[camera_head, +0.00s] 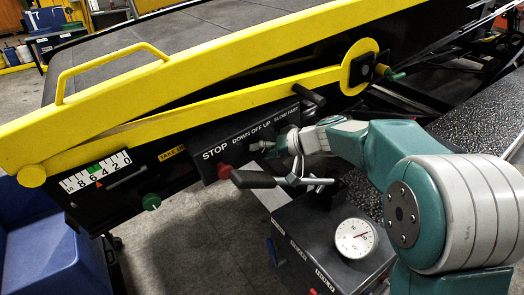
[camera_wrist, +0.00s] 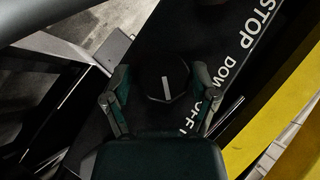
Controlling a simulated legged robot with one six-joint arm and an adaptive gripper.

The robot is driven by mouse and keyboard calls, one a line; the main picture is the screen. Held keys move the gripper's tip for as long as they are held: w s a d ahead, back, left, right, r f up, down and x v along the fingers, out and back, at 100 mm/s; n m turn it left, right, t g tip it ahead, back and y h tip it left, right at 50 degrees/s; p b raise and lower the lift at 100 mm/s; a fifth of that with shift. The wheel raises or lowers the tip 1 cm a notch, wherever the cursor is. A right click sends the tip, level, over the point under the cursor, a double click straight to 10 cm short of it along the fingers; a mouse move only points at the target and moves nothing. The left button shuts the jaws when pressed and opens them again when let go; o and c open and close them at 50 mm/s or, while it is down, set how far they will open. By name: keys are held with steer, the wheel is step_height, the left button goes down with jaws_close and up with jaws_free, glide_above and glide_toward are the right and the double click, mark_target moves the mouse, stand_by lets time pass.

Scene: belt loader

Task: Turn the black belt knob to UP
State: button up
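The black belt knob (camera_wrist: 164,72) with a white pointer line shows in the wrist view, beside the DOWN and OFF lettering. Its line points toward the bottom of the picture, to the side of OFF away from DOWN. The UP label is hidden there. My gripper (camera_wrist: 164,98) has one finger on each side of the knob, with small gaps apparent; contact is hard to judge. In the head view, my gripper (camera_head: 272,148) is at the black control panel (camera_head: 208,141), below DOWN OFF UP, and largely covers the knob.
A red knob (camera_head: 224,171) sits under STOP, close left of my gripper. A black handle (camera_head: 252,179) lies just below. A box with a dial gauge (camera_head: 355,238) stands below my arm. The yellow rail (camera_head: 215,58) runs above the panel.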

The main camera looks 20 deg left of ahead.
steer(key=shift+r, duration=0.1)
stand_by(0.3)
steer(key=v, duration=1.1)
steer(key=shift+d, duration=0.35)
steer(key=shift+r, duration=0.1)
steer(key=s+d+f+m+t+h, duration=0.1)
steer(key=s+d+m+t+h, duration=0.1)
steer(key=s+d+h, duration=0.4)
steer(key=s+d+f+m+t+h, duration=0.2)
steer(key=s+d+h, duration=0.4)
steer(key=s+d, duration=0.9)
steer(key=s+m, duration=0.1)
steer(key=s, duration=0.5)
steer(key=shift+d+f+m+t, duration=0.2)
steer(key=shift+f+m+t, duration=0.1)
steer(key=shift+m, duration=0.1)
